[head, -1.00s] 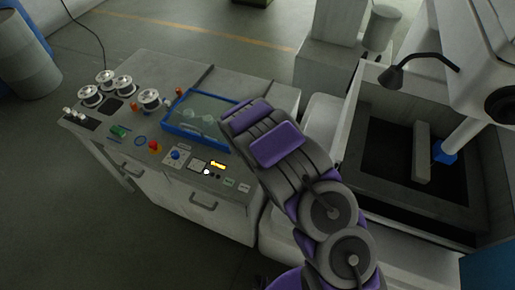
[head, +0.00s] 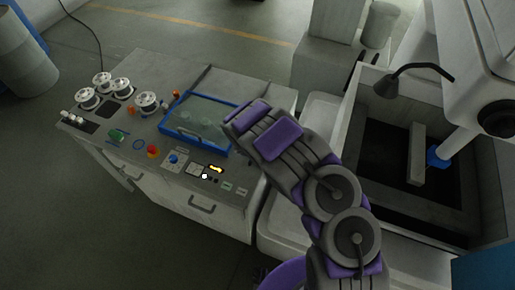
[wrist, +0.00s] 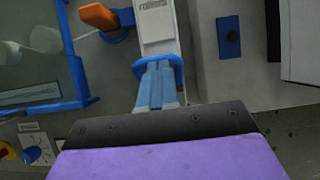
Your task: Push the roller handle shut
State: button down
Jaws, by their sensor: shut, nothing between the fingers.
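The orange handle (wrist: 98,16) with a blue base shows at the top of the wrist view, beside a white plate (wrist: 157,24) with a label that seems to read "rollers". My gripper (wrist: 157,68) is shut and empty. Its fingertips are at the lower end of the plate, by a blue rounded piece (wrist: 178,66), with the orange handle up and to the left. I cannot tell whether the fingertips touch anything. In the head view my arm hides the gripper and this part of the machine.
A control cabinet (head: 231,206) carries spools (head: 87,98), a blue-framed clear cover (head: 218,151) and a red button (head: 153,152). An open tank with a lamp (head: 386,88) is at right. A blue block (wrist: 229,36) is right of the plate.

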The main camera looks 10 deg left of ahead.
jog(key=shift+w+d+f, duration=0.15)
jog(key=shift+w, duration=0.4)
dwell(0.4)
jog(key=s+r+p, duration=0.1)
jog(key=s+r, duration=0.2)
jog(key=r, duration=0.9)
jog(key=shift+a+r+p, duration=0.3)
jog(key=shift+a+p, duration=0.1)
jog(key=shift+a, duration=0.05)
